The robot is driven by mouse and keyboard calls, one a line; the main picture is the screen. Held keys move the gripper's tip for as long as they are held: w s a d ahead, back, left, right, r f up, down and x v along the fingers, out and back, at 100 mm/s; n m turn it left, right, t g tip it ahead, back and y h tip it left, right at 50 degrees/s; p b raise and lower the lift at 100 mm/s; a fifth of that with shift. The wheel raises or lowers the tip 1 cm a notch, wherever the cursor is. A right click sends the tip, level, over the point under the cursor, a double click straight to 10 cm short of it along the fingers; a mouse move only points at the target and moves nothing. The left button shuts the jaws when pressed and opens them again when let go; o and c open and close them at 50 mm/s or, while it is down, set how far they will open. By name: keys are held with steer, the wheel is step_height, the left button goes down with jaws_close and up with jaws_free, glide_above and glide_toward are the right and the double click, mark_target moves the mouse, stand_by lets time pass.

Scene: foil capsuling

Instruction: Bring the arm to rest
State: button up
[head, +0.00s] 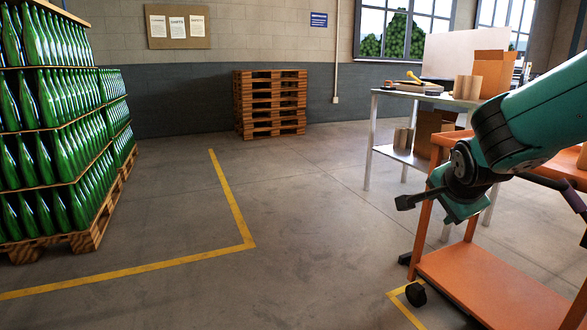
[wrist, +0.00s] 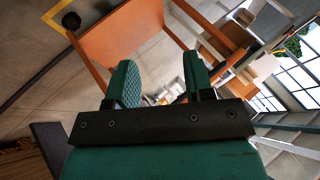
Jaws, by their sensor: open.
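My gripper (wrist: 160,80) shows in the wrist view with its two teal fingers apart. Nothing is between them, so it is open and empty. In the head view my teal arm comes in from the right edge and its end hangs in front of the orange cart (head: 490,287). The fingers are hard to make out there. Orange cart panels (wrist: 122,38) also show beyond the fingers in the wrist view.
A metal table (head: 398,94) with boxes stands behind the cart. Green bottles (head: 45,140) fill a pallet stack at left. Empty pallets (head: 270,104) are stacked by the back wall. Yellow floor lines (head: 228,190) cross the open floor in the middle.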

steer(key=s+a+r+n+g+y+p, duration=0.1)
steer(key=s+a+n+g+y, duration=0.15)
steer(key=s+a+n, duration=0.55)
steer(key=s+a+n+g+y, duration=0.25)
steer(key=s+n, duration=0.45)
steer(key=s, duration=0.5)
steer(key=s+a+r+n+g+y+p, duration=0.1)
steer(key=s+a+n+g+y, duration=0.15)
steer(key=s+a+n, duration=0.55)
steer(key=s+d+r+m+p, duration=0.1)
steer(key=d+r+p, duration=0.2)
steer(key=r+p, duration=2.6)
steer(key=shift+s+h, duration=0.2)
steer(key=shift+h, duration=0.25)
steer(key=shift+g, duration=0.25)
